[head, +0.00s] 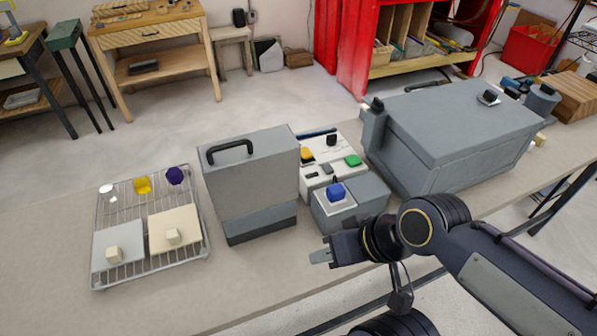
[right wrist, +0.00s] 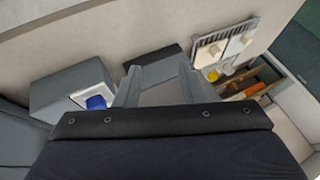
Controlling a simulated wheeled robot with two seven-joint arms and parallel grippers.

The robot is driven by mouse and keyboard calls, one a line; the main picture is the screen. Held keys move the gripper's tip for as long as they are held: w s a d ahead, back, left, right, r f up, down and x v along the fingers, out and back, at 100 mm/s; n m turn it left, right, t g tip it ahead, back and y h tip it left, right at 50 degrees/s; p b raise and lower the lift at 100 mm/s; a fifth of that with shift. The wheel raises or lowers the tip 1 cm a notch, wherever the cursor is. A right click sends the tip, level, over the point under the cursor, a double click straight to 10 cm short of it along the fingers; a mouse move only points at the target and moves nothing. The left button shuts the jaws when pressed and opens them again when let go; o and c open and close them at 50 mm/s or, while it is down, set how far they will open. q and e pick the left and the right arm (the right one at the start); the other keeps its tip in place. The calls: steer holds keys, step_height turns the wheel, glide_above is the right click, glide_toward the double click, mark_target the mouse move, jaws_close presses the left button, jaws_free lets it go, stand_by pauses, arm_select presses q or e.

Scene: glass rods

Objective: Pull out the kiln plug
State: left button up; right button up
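A large grey box (head: 450,125), which looks like the kiln, stands on the bench at the right. A small grey block with a black knob (head: 375,122) is at its left front corner, and a black knob (head: 488,97) sits on its top; I cannot tell for certain which part is the plug. My right gripper (head: 322,255) is in front of the bench's middle, pointing left, well away from the large box. In the right wrist view its fingers (right wrist: 160,88) are apart with nothing between them. My left gripper is not in view.
A grey case with a black handle (head: 250,175) stands left of my gripper. A wire rack (head: 203,240) with plates and coloured pieces is further left. A grey block with a blue piece (head: 336,192) is just behind my gripper. The bench front at left is clear.

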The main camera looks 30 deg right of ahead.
steer(key=shift+w, duration=0.3)
steer(key=shift+a, duration=0.1)
steer(key=shift+o, duration=1.1)
steer(key=shift+r, duration=0.1)
steer(key=o, duration=0.3)
steer(key=w+d+n, duration=0.1)
steer(key=w+d+r+n+g, duration=0.1)
steer(key=w+d+r+n+h+p, duration=0.1)
steer(key=w+n, duration=0.1)
steer(key=shift+d, duration=0.2)
steer(key=shift+o, duration=0.2)
steer(key=w+d+f+n+g+h+p, duration=0.1)
steer(key=w+d+n, duration=0.3)
steer(key=w, duration=0.1)
steer(key=w+d+f+n+g+h, duration=0.1)
steer(key=w+d+f+n+g, duration=0.1)
steer(key=w+n, duration=0.3)
steer(key=w+d+f+n+g+p, duration=0.1)
steer(key=w+d+n, duration=0.4)
steer(key=shift+w+d+f+g+h+p, duration=0.2)
steer(key=shift+d+f+g+h+p, duration=0.1)
steer(key=shift+d+f+h, duration=0.1)
steer(key=shift+w+f+n, duration=0.1)
steer(key=shift+n, duration=0.3)
